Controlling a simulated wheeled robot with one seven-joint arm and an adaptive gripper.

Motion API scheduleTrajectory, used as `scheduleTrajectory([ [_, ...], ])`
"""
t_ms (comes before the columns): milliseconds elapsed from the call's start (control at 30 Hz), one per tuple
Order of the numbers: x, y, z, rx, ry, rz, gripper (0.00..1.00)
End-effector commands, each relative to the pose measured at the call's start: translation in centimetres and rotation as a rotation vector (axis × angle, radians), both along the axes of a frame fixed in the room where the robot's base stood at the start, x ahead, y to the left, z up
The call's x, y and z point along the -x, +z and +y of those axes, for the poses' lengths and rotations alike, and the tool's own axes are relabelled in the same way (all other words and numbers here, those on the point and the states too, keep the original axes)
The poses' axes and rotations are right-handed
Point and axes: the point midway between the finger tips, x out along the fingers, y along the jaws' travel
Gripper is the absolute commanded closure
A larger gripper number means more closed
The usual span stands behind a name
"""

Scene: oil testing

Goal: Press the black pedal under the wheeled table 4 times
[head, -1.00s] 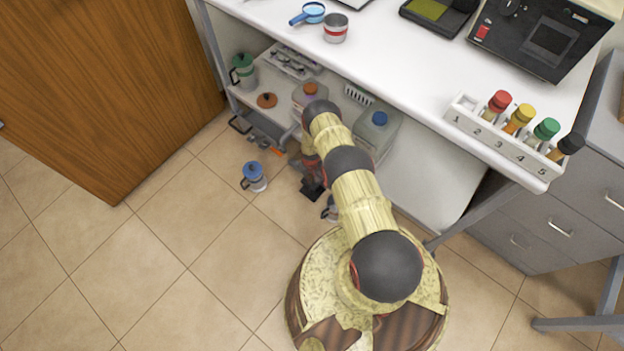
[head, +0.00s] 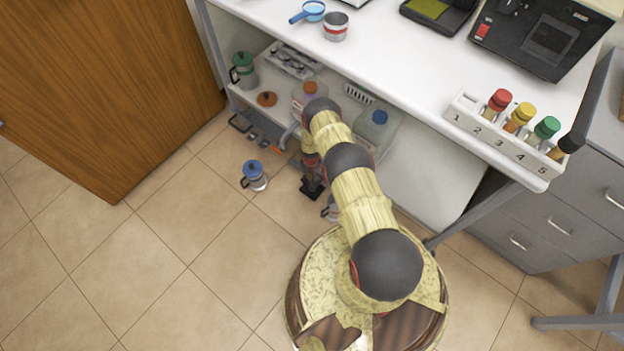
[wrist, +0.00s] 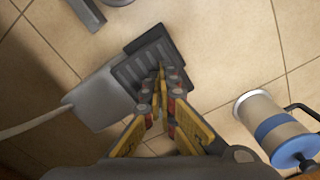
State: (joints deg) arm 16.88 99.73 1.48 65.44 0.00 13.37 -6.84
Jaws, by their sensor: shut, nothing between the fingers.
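The black pedal (wrist: 150,62) is a dark ribbed plate on the tiled floor, joined to a grey box (wrist: 98,98) with a pale cable. In the head view the pedal (head: 313,188) is partly hidden by my arm, near the wheeled table's front edge. My gripper (wrist: 161,76) is shut and empty, its fingertips over the pedal's ribbed face. I cannot tell whether they touch it or whether the pedal is pushed down. The wheeled table (head: 405,85) stands above and behind the pedal.
A blue-lidded jug (head: 255,176) stands on the floor left of the pedal; it also shows in the wrist view (wrist: 275,125). The table's lower shelf holds a green jug (head: 243,70) and bottles. A tube rack (head: 500,140) sits on its top. The floor at left is clear.

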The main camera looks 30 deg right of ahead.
Motion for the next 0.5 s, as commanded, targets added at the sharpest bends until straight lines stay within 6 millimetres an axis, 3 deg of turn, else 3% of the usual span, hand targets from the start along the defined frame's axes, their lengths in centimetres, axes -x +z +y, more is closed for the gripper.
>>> scheduleTrajectory([
  [500,0.0,-2.2,0.0,0.0,0.0,-0.001,1.0],
])
